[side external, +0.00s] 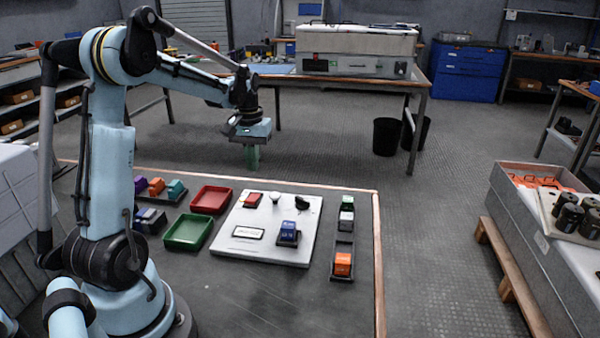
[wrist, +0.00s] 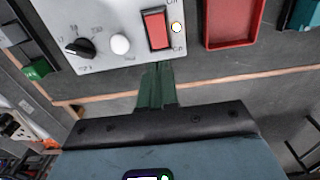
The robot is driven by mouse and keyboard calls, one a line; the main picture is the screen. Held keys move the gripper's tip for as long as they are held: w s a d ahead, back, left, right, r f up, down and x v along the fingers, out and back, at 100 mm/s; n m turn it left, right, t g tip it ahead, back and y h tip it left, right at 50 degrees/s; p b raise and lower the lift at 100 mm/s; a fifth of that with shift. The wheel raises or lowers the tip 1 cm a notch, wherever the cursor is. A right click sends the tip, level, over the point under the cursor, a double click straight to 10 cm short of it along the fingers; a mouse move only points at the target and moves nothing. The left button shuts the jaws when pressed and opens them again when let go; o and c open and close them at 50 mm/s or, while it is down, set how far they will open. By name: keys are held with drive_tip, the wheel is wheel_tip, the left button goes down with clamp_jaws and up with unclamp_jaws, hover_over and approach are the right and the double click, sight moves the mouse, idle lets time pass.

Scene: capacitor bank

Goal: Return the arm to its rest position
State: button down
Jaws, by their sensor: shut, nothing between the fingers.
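My gripper (side external: 252,158) hangs above the far edge of the work surface in the side external view, beyond the white panel. In the wrist view its green fingers (wrist: 157,85) are together, with nothing between them.
A red tray (side external: 211,199) and a green tray (side external: 188,232) lie left of the panel. Coloured blocks sit in dark racks at the left (side external: 150,221) and right (side external: 342,250). A bench (side external: 345,78) stands behind. The front of the work surface is clear.

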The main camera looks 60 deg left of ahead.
drive_tip(key=s+d+r+m+t, duration=0.2)
drive_tip(key=d+m+t, duration=0.1)
drive_tip(key=d, duration=1)
drive_tip(key=s+d+r+m+t, duration=0.2)
drive_tip(key=d+m, duration=0.4)
drive_tip(key=d, duration=0.7)
drive_tip(key=shift+s+t, duration=0.55)
drive_tip(key=shift+t, duration=0.55)
